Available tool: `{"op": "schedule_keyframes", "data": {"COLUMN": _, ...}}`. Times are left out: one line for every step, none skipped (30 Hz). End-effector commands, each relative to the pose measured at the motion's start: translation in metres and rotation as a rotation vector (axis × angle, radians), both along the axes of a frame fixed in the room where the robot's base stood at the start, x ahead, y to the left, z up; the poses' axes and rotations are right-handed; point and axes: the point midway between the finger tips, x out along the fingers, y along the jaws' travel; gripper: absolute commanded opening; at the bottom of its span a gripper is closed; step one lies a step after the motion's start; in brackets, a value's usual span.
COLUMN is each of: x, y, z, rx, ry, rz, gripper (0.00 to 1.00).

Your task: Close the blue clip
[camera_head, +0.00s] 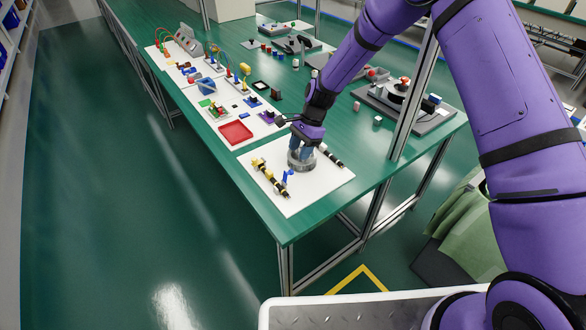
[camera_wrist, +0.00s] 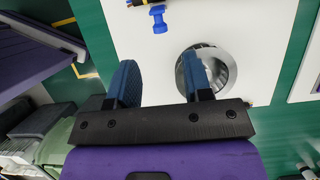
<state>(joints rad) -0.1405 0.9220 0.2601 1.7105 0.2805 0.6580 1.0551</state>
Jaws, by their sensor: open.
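The small blue clip (camera_head: 287,175) stands on the near white board, between a black-and-yellow rod and my gripper. It also shows in the wrist view (camera_wrist: 158,18) at the top, ahead of my fingers. Whether its parts are open is too small to tell. My gripper (camera_head: 302,149) is open and points down over a round grey metal ring (camera_head: 301,163). In the wrist view, my two blue fingers (camera_wrist: 160,76) are apart with bare white board between them. The right finger partly covers the grey ring (camera_wrist: 221,66).
The near white board (camera_head: 304,193) also bears a black-and-yellow rod (camera_head: 270,178) on the left and a dark rod (camera_head: 332,155) on the right. A red tray (camera_head: 235,132) lies beyond on another white board. A metal post (camera_head: 414,95) rises to the right.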

Motion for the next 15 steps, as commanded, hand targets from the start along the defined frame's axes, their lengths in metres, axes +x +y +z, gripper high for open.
{"op": "schedule_keyframes", "data": {"x": -0.003, "y": 0.003, "z": -0.010, "rx": 0.000, "ry": 0.002, "rz": 0.001, "gripper": 0.46}}
{"op": "schedule_keyframes", "data": {"x": -0.004, "y": 0.005, "z": -0.015, "rx": 0.000, "ry": 0.003, "rz": 0.001, "gripper": 0.46}}
{"op": "schedule_keyframes", "data": {"x": -0.005, "y": 0.007, "z": -0.021, "rx": 0.001, "ry": 0.003, "rz": 0.001, "gripper": 0.46}}
{"op": "schedule_keyframes", "data": {"x": -0.006, "y": 0.009, "z": -0.026, "rx": 0.001, "ry": 0.002, "rz": 0.000, "gripper": 0.46}}
{"op": "schedule_keyframes", "data": {"x": -0.008, "y": 0.011, "z": -0.031, "rx": 0.001, "ry": 0.003, "rz": 0.001, "gripper": 0.46}}
{"op": "schedule_keyframes", "data": {"x": -0.009, "y": 0.013, "z": -0.037, "rx": 0.001, "ry": 0.002, "rz": 0.000, "gripper": 0.46}}
{"op": "schedule_keyframes", "data": {"x": -0.010, "y": 0.014, "z": -0.041, "rx": 0.001, "ry": 0.001, "rz": 0.000, "gripper": 0.46}}
{"op": "schedule_keyframes", "data": {"x": -0.011, "y": 0.016, "z": -0.045, "rx": 0.001, "ry": 0.001, "rz": 0.000, "gripper": 0.46}}
{"op": "schedule_keyframes", "data": {"x": -0.012, "y": 0.017, "z": -0.050, "rx": 0.001, "ry": 0.002, "rz": -0.001, "gripper": 0.46}}
{"op": "schedule_keyframes", "data": {"x": -0.013, "y": 0.018, "z": -0.054, "rx": 0.000, "ry": 0.001, "rz": 0.000, "gripper": 0.46}}
{"op": "schedule_keyframes", "data": {"x": -0.013, "y": 0.020, "z": -0.056, "rx": 0.001, "ry": 0.001, "rz": 0.000, "gripper": 0.46}}
{"op": "schedule_keyframes", "data": {"x": -0.014, "y": 0.021, "z": -0.060, "rx": 0.001, "ry": -0.001, "rz": 0.000, "gripper": 0.46}}
{"op": "schedule_keyframes", "data": {"x": -0.014, "y": 0.022, "z": -0.062, "rx": 0.001, "ry": -0.001, "rz": 0.000, "gripper": 0.46}}
{"op": "schedule_keyframes", "data": {"x": -0.015, "y": 0.022, "z": -0.064, "rx": 0.000, "ry": 0.000, "rz": 0.000, "gripper": 0.46}}
{"op": "schedule_keyframes", "data": {"x": -0.015, "y": 0.023, "z": -0.066, "rx": 0.000, "ry": 0.000, "rz": 0.001, "gripper": 0.46}}
